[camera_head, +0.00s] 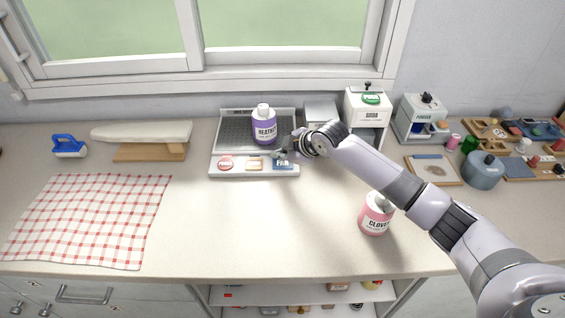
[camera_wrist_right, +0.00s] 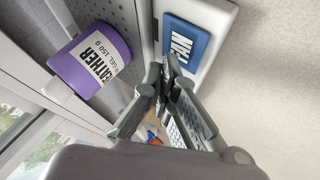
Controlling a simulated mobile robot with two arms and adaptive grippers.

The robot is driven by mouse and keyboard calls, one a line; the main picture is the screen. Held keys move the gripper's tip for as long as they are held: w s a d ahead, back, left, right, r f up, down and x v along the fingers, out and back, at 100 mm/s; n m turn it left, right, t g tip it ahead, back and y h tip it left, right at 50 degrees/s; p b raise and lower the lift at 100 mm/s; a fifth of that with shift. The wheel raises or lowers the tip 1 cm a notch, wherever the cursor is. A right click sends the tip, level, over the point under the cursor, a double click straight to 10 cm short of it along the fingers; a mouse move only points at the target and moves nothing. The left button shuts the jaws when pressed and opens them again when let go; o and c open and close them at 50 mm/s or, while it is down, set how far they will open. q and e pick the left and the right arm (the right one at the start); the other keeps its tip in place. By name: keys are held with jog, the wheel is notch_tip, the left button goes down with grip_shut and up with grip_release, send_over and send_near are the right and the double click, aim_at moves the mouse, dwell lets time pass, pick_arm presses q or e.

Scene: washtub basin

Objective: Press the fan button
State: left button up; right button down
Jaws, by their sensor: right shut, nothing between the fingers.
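The fan button (camera_head: 283,163) is a blue pad marked FAN at the right end of a white panel (camera_head: 232,173) that also carries a red-marked and an orange-brown button. It also shows in the right wrist view (camera_wrist_right: 187,43). My right gripper (camera_head: 284,155) is shut and empty, with its tips at the fan button's edge in the head view. In the right wrist view its fingertips (camera_wrist_right: 165,66) are close beside the blue pad; I cannot tell if they touch it. My left gripper is not in view.
A purple HEATHER bottle (camera_head: 264,128) stands on the grey perforated tray (camera_head: 232,130) just behind the panel, close to my right gripper. The counter in front of the panel is clear, with a checked cloth (camera_head: 88,220) at left.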

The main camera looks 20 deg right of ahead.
aim_at(281, 165)
jog(key=shift+f, duration=0.15)
dwell(0.5)
jog(key=shift+f, duration=0.35)
jog(key=shift+f, duration=0.2)
dwell(0.4)
jog(key=shift+r+p, duration=0.7)
notch_tip(281, 165, up, 6)
jog(key=p, duration=0.5)
